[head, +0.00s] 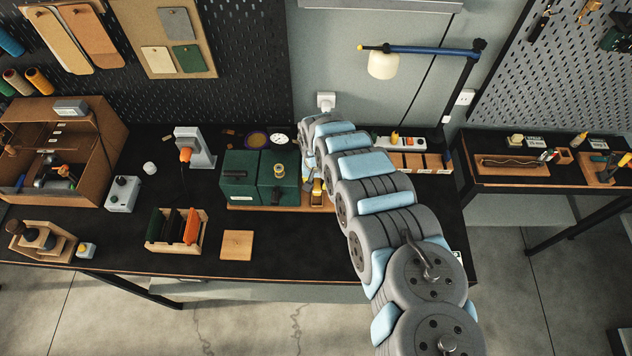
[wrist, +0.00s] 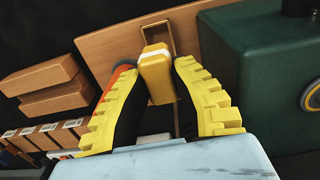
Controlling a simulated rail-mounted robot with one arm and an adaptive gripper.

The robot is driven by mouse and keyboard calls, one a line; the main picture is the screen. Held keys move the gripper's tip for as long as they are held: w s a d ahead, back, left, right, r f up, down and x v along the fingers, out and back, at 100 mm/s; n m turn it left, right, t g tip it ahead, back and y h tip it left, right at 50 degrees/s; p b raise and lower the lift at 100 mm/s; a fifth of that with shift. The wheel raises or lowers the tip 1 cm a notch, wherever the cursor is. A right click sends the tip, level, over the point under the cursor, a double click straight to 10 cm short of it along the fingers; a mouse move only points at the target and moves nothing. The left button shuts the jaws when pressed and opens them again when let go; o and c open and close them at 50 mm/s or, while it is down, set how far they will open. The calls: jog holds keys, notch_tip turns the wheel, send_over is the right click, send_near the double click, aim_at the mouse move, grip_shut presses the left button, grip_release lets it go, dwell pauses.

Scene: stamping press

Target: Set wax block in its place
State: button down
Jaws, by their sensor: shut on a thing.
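The wax block (wrist: 157,78) is a yellow-amber block with a pale band, seen in the wrist view between the fingertips of my gripper (wrist: 156,70). My gripper is shut on it. Just beyond the block is a narrow wooden frame (wrist: 174,40) on a wooden board (wrist: 105,46); the block overlaps the frame in this view, and I cannot tell whether it touches. In the head view my gripper (head: 316,188) is low at the right end of the board, beside the green machine (head: 252,178), and my arm partly hides the area.
The green machine (wrist: 262,65) stands close on the right in the wrist view. An orange-red round item (wrist: 122,69) is beside the left finger. Wooden blocks (wrist: 45,88) lie to the left. A wooden rack (head: 190,243) and a flat wooden square (head: 237,245) are at the bench front.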

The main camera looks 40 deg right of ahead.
jog(key=shift+a, duration=0.1)
dwell(0.4)
jog(key=b, duration=0.3)
send_over(317, 199)
jog(key=shift+f, duration=2.25)
jog(key=shift+f+b, duration=0.35)
jog(key=shift+f, duration=0.8)
jog(key=c, duration=0.9)
grip_release()
